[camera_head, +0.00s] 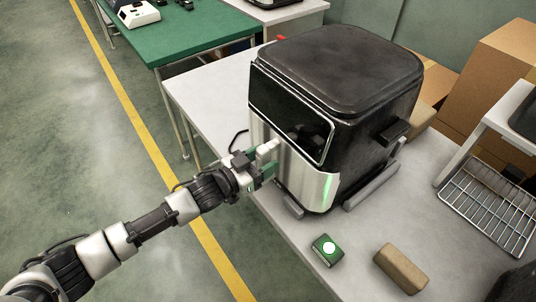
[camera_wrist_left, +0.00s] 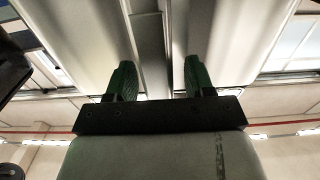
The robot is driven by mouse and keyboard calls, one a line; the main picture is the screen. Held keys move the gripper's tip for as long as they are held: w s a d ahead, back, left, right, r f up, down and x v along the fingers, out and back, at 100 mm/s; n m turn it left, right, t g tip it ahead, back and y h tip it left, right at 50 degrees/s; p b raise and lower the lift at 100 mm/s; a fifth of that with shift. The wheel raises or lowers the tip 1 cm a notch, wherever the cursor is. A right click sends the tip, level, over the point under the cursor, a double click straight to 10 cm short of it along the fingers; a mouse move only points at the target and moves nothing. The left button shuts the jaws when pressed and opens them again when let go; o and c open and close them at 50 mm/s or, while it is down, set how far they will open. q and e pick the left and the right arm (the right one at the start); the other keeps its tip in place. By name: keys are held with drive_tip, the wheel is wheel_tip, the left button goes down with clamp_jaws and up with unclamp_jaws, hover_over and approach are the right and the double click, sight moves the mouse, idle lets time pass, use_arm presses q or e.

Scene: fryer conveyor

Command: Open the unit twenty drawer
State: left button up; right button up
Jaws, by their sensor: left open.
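The fryer unit (camera_head: 345,75) is a black box with a dark glass panel and a silver drawer front (camera_head: 310,188) with a lit green strip. The drawer looks shut. I cannot read a unit number. My left gripper (camera_head: 262,163) is at the drawer front, its green fingers open. In the left wrist view the open fingers (camera_wrist_left: 160,80) point at the silver front, one on each side of a vertical metal ridge (camera_wrist_left: 150,35) that looks like the handle. Gaps show between the fingers and the ridge. My right gripper is not identifiable in view.
The fryer stands on a white table (camera_head: 210,95). A green box with a round white button (camera_head: 327,250) and a brown block (camera_head: 401,268) lie in front. A wire rack (camera_head: 488,205) and cardboard boxes (camera_head: 490,85) are at the right. Open floor lies left.

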use_arm(q)
drive_tip(key=shift+w+d, duration=0.4)
drive_tip(key=shift+d, duration=0.15)
clamp_jaws()
drive_tip(key=shift+s+a, duration=0.1)
